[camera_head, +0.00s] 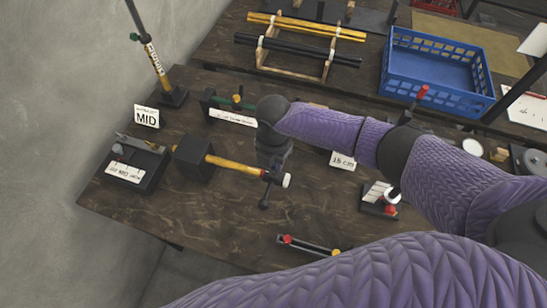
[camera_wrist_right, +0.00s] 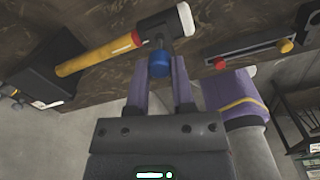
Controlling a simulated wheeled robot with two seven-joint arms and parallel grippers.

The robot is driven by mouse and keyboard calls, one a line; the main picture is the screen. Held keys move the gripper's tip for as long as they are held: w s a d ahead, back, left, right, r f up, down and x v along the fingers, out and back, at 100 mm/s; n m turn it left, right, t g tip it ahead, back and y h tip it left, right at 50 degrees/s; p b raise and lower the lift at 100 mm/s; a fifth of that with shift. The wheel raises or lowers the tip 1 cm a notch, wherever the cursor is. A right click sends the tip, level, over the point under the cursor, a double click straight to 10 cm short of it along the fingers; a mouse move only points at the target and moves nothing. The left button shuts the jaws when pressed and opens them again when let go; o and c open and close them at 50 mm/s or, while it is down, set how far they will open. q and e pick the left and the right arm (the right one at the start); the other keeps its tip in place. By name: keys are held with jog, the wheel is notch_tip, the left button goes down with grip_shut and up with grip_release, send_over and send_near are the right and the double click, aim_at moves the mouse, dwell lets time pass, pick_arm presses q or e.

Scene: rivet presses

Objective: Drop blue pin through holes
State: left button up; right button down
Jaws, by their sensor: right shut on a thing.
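The blue pin (camera_wrist_right: 160,64) shows in the right wrist view as a short blue cylinder between the fingertips of my right gripper (camera_wrist_right: 161,72), which is shut on it. It appears just in front of the hammer head; I cannot tell if they touch. In the head view my right wrist is over the wooden bench (camera_head: 222,222), and its fingers and the pin are hard to make out. A hammer (camera_head: 232,165) with a yellow handle lies against a black block (camera_head: 194,158). No pin holes can be clearly picked out. My left gripper is not in view.
A labelled black fixture (camera_head: 133,165), a "MID" card (camera_head: 147,117) and a green-and-black device (camera_head: 232,103) stand on the bench. A rail with red and yellow knobs (camera_head: 312,246) is near the front edge. A blue crate (camera_head: 438,75) and a rod rack (camera_head: 297,50) are behind.

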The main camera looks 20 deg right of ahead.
aim_at(274, 168)
jog(key=shift+f+b, duration=0.3)
jog(key=shift+f, duration=0.15)
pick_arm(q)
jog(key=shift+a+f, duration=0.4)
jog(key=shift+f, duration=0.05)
pick_arm(e)
jog(key=shift+f, duration=0.1)
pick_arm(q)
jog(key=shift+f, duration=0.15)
pick_arm(e)
jog(key=shift+f, duration=0.25)
pick_arm(q)
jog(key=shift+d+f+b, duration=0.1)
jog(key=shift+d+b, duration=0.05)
jog(key=shift+b, duration=0.2)
pick_arm(e)
jog(key=shift+f, duration=0.1)
jog(key=shift+f, duration=0.3)
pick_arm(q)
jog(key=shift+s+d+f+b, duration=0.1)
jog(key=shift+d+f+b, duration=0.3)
pick_arm(e)
jog(key=shift+f, duration=0.2)
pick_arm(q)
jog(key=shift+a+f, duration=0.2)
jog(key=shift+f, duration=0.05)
pick_arm(e)
jog(key=shift+f, duration=0.3)
